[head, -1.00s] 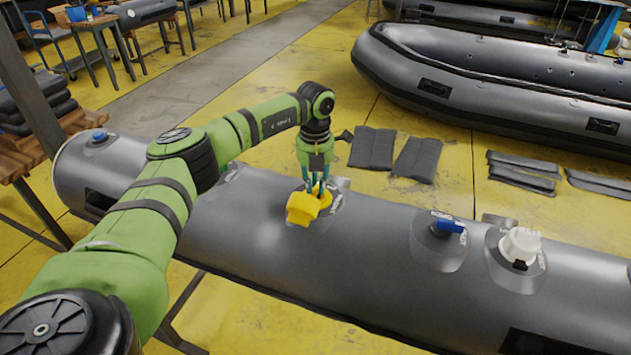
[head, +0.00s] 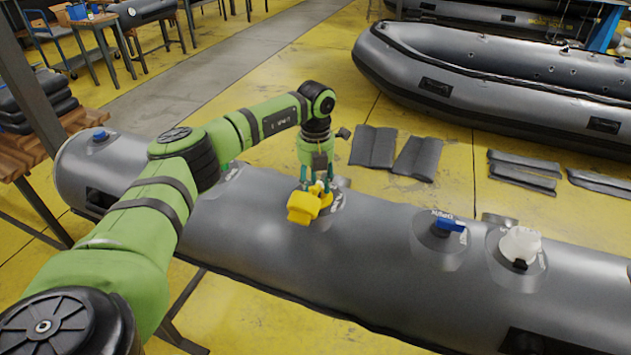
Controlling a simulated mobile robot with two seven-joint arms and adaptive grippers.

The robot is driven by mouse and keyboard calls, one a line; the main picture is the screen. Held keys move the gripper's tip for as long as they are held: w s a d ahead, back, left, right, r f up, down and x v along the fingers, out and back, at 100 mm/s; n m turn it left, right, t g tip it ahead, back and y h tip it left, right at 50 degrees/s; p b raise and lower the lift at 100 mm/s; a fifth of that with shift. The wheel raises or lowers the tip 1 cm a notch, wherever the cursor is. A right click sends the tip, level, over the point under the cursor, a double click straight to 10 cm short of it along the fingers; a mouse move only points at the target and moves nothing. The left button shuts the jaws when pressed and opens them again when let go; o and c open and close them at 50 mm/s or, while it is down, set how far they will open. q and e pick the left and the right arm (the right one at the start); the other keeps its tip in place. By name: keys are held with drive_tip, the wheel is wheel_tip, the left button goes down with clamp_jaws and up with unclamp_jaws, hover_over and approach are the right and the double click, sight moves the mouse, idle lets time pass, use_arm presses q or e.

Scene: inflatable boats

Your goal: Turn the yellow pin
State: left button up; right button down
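A yellow valve with a yellow cap (head: 303,208) sits on top of the grey inflatable tube. The yellow pin (head: 318,188) is at the valve's middle, behind the cap, and is partly hidden by my fingers. My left gripper (head: 316,187) points down over the valve. Its two teal fingers are spread, one on each side of the pin. I cannot tell whether they touch it. My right gripper is not in view.
On the same grey tube (head: 370,255), to the right, are a blue-handled valve (head: 449,225) and a white valve (head: 520,245). A grey inflatable boat (head: 490,75) lies behind. Dark flat pads (head: 372,147) lie on the yellow floor beyond the tube.

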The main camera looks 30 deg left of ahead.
sight(316, 185)
use_arm(q)
drive_tip(key=shift+r, duration=0.1)
wheel_tip(316, 185, up, 12)
idle(0.5)
idle(0.5)
